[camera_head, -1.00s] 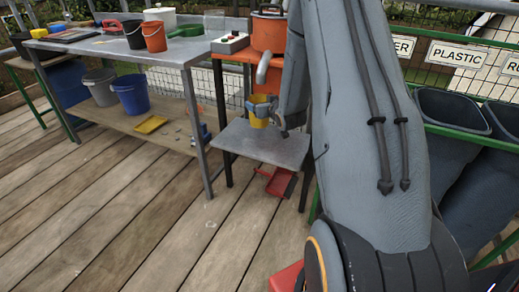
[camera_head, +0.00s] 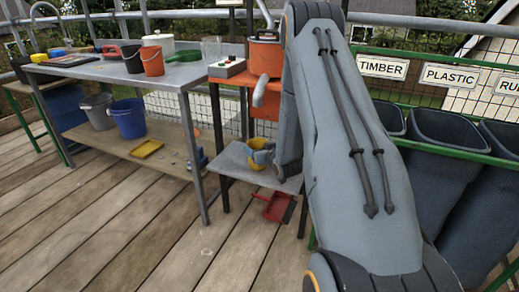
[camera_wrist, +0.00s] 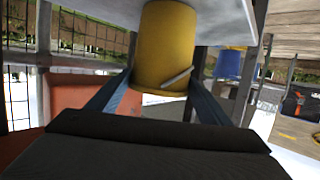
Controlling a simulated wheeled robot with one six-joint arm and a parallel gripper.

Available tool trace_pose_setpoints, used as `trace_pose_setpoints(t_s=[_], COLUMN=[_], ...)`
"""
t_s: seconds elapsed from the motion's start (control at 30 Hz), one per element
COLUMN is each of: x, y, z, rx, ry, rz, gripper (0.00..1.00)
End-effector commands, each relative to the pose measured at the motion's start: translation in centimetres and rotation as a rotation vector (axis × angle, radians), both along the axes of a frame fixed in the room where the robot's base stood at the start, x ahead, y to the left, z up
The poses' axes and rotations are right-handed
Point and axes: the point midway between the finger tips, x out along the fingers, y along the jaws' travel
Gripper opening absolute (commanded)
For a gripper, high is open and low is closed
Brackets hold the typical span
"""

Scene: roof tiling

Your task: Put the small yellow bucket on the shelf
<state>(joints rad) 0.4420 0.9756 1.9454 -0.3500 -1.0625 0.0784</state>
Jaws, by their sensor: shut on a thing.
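The small yellow bucket (camera_head: 257,158) is between the fingers of my gripper (camera_head: 264,158), which is shut on it. In the head view it is low over the small grey metal shelf (camera_head: 236,166) below the orange machine. Whether its base touches that shelf cannot be told. In the wrist view the yellow bucket (camera_wrist: 165,40) fills the top middle, with a blue finger of my gripper (camera_wrist: 160,88) on each side. A pale grey surface (camera_wrist: 215,22) shows close behind it.
The metal table (camera_head: 175,77) at left bears an orange bucket (camera_head: 152,62) and several other things. A blue bucket (camera_head: 128,120) and a yellow tray (camera_head: 146,149) are on its lower board. A red dustpan (camera_head: 275,207) lies under the grey shelf. Dark bins (camera_head: 445,145) stand at right.

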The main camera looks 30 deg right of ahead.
Motion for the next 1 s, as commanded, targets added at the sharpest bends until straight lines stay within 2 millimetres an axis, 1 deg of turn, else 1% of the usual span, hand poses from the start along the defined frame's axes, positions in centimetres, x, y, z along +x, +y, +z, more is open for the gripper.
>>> trace_pose_setpoints(t_s=[0.23, 0.27, 0.33, 0.37, 0.6, 0.73, 0.87, 1.0], x=[0.0, 0.0, 0.0, 0.0, 0.0, -0.2, -1.8, -4.6], y=[0.0, 0.0, 0.0, 0.0, 0.0, 0.0, 0.2, 0.5], z=[-0.3, -0.2, -0.2, -0.2, -0.2, 0.2, 0.7, 1.6], rx=[0.0, 0.0, 0.0, 0.0, 0.0, 0.0, 0.001, 0.001], ry=[0.0, 0.0, 0.0, 0.0, 0.0, 0.001, 0.001, 0.002], rz=[0.0, 0.0, 0.0, 0.0, 0.0, 0.0, -0.001, -0.002], gripper=[0.33, 0.77, 0.89, 0.91, 0.91, 0.91, 0.91, 0.91])
